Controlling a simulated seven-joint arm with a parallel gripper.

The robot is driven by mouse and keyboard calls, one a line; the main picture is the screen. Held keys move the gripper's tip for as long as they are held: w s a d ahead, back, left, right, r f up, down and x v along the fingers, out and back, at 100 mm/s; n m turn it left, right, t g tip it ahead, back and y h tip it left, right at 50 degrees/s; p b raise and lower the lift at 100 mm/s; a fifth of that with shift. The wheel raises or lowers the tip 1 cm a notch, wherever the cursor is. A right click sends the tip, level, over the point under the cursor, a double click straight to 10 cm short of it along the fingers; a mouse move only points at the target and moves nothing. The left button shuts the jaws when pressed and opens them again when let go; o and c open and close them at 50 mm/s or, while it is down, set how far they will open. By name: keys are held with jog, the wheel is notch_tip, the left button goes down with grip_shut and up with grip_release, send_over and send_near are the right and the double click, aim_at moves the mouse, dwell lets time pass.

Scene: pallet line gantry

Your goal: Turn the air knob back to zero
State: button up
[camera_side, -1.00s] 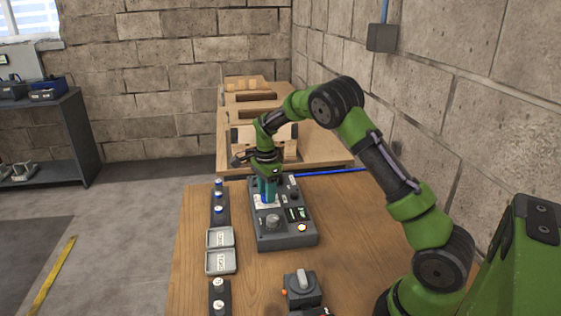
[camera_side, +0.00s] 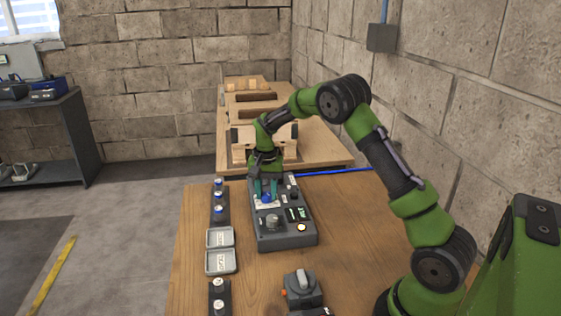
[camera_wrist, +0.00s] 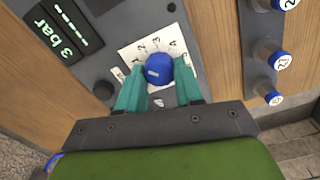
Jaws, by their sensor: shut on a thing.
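The blue air knob (camera_wrist: 159,70) sits on a white dial plate (camera_wrist: 128,55) with printed numbers, and has a pale mark on its top. It also shows in the side view (camera_side: 266,198) on the grey control box (camera_side: 268,241). My gripper (camera_wrist: 158,80) is shut on the knob, with one teal finger on each side of it. In the side view my gripper (camera_side: 266,188) points down at the box. A dark display (camera_wrist: 66,22) beside the dial has "3 bar" printed next to it. The fingers hide part of the dial.
A rack of blue-topped pieces (camera_side: 219,208) and two grey trays (camera_side: 220,262) stand to the left. A grey switch unit (camera_side: 301,289) is in front.

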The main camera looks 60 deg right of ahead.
aim_at(266, 193)
jog(key=n, duration=0.4)
jog(key=shift+r+n, duration=0.1)
jog(key=shift+n, duration=0.3)
jog(key=shift+a+n, duration=0.1)
jog(key=shift+n, duration=2.4)
jog(key=o, duration=1)
jog(key=shift+o, duration=0.2)
notch_tip(266, 193, up, 17)
